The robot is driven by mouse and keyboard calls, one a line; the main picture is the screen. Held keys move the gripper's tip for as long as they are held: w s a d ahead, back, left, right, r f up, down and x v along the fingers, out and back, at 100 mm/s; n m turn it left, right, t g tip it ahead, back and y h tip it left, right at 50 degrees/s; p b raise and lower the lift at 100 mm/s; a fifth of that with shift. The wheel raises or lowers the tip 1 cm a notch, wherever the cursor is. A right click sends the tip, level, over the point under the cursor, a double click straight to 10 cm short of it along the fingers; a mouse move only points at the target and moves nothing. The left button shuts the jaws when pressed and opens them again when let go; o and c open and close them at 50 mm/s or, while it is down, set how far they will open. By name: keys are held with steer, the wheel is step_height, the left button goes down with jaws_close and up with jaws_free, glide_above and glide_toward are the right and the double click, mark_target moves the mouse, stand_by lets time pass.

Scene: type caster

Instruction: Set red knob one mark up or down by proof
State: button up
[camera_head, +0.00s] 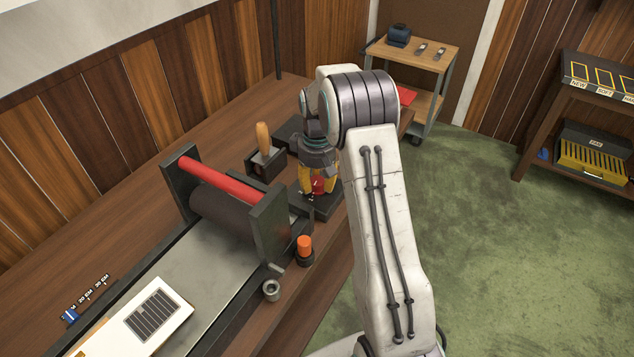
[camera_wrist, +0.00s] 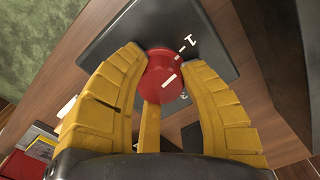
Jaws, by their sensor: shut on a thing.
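The red knob (camera_wrist: 164,82) sits on a dark plate (camera_wrist: 215,45) in the wrist view. It has a white pointer line on its face. White marks show on the plate beside it, one by a "1" and part of a "3" lower down. My gripper (camera_wrist: 163,66) is shut on the knob, with yellow fingers on both sides of it. In the head view my gripper (camera_head: 318,184) is over the dark plate at the bench edge, and the red knob (camera_head: 319,185) shows between the fingers. The proof (camera_head: 143,318), a white sheet with a dark striped block, lies on the press bed.
The press has a red bar (camera_head: 220,180) over a dark roller. A wooden-handled tool (camera_head: 263,138) stands in a dark holder, and an orange-topped item (camera_head: 304,246) stands near the bench edge. A cart (camera_head: 425,58) and a shelf (camera_head: 590,110) stand beyond the clear green floor.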

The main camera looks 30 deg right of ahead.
mark_target(317, 181)
steer(key=shift+s+f, duration=0.2)
steer(key=shift+s, duration=0.05)
steer(key=o, duration=1.2)
steer(key=shift+w+r, duration=0.1)
steer(key=shift+w, duration=0.05)
steer(key=shift+w+r, duration=0.1)
steer(key=shift+r, duration=0.45)
step_height(317, 181, up, 11)
